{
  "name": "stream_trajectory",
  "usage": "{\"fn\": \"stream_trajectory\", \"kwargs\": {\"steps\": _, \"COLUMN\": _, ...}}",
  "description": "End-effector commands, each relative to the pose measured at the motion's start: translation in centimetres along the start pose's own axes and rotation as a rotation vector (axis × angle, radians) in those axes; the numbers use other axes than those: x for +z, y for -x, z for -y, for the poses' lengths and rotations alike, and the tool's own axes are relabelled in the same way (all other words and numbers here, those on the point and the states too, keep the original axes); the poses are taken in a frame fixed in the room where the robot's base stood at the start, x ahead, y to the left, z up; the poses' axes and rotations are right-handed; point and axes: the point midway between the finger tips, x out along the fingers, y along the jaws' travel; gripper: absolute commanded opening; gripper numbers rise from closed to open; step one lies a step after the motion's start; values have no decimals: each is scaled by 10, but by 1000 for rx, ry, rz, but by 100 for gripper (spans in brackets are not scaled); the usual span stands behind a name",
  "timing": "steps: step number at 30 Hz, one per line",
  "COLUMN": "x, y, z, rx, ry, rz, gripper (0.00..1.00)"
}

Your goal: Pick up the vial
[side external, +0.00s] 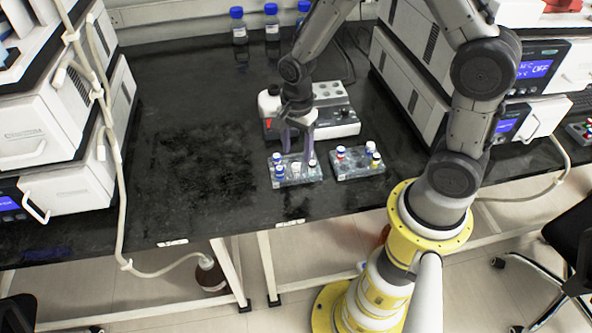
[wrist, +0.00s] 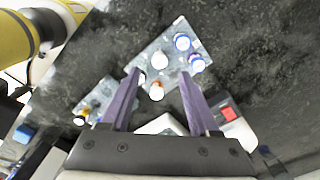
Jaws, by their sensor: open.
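Several small vials stand upright in a grey rack (side external: 300,180), also seen in the wrist view (wrist: 203,83). I cannot tell which vial the task means. My gripper (side external: 297,150) points down over this rack; in the wrist view its two purple fingers (wrist: 159,75) are apart. Finger height above the vials is unclear.
A second rack (side external: 357,173) with several vials stands just right. A white-and-black device (side external: 345,128) with a red mark sits behind the racks. Blue-capped bottles (side external: 238,27) stand at the back. White instruments (side external: 45,120) flank the dark bench, whose left middle is clear.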

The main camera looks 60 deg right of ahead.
Motion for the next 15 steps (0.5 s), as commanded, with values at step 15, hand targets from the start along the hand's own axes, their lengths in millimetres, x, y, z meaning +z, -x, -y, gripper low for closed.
{"fn": "stream_trajectory", "kwargs": {"steps": 15, "x": 5, "y": -43, "z": -1, "rx": 2, "ry": 0, "rz": 0, "gripper": 62}}
